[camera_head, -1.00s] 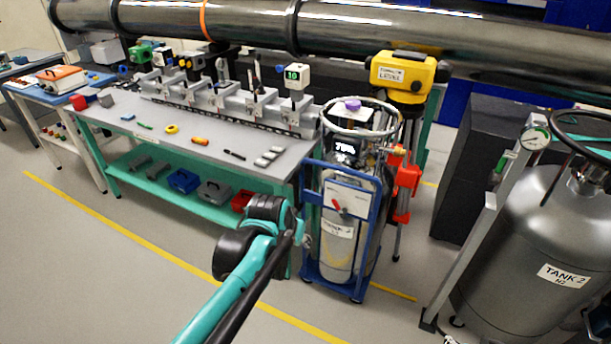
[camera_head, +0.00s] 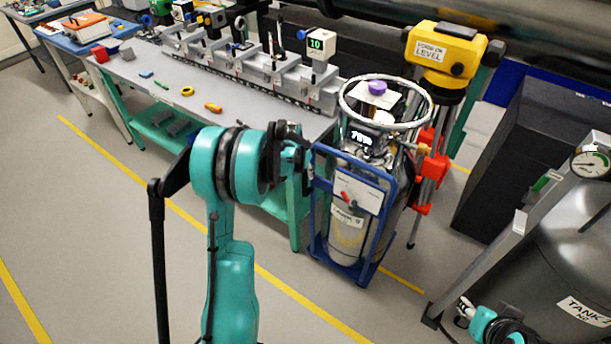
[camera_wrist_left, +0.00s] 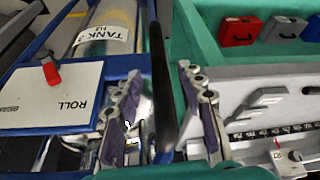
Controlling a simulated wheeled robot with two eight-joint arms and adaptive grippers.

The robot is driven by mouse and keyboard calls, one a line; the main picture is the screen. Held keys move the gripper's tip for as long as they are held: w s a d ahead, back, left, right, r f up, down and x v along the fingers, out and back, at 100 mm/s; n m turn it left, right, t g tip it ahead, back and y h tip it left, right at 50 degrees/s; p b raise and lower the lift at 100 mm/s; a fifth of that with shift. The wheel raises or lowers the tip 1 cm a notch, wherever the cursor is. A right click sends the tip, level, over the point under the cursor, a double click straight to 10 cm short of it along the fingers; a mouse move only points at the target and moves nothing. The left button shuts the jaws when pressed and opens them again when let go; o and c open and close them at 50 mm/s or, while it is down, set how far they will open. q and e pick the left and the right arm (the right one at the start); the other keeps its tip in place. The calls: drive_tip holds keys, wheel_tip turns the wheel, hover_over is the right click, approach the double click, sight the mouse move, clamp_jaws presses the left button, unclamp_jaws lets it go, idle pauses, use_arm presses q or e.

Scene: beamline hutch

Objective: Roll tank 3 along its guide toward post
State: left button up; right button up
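Tank 3 (camera_head: 347,235) is a silver cylinder upright in a blue wheeled frame (camera_head: 319,215), with a white ring on top and a panel with a red lever. Its label (camera_wrist_left: 103,40) reads TANK 3 in the left wrist view, where the panel (camera_wrist_left: 50,95) reads ROLL. My left gripper (camera_head: 303,158) is at the frame's upper left side.
The bench (camera_head: 225,95) with a grey rail stands left of the frame, close to my left gripper. A yellow level (camera_head: 445,48) on a red-clamped tripod stands behind. Tank 2 (camera_head: 560,270) and a slanted grey post (camera_head: 480,265) are at right. Yellow lines cross the open floor.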

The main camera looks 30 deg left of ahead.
use_arm(q)
drive_tip(key=shift+b+x, duration=0.45)
drive_tip(key=shift+x, duration=1.4)
drive_tip(key=shift+c, duration=0.2)
clamp_jaws()
drive_tip(key=s+d, duration=0.2)
drive_tip(key=d, duration=2.7)
drive_tip(key=shift+s+d+b, duration=0.2)
drive_tip(key=shift+d+b, duration=0.05)
drive_tip(key=shift+b, duration=0.15)
drive_tip(key=shift+o, duration=0.2)
unclamp_jaws()
drive_tip(key=shift+r, duration=0.15)
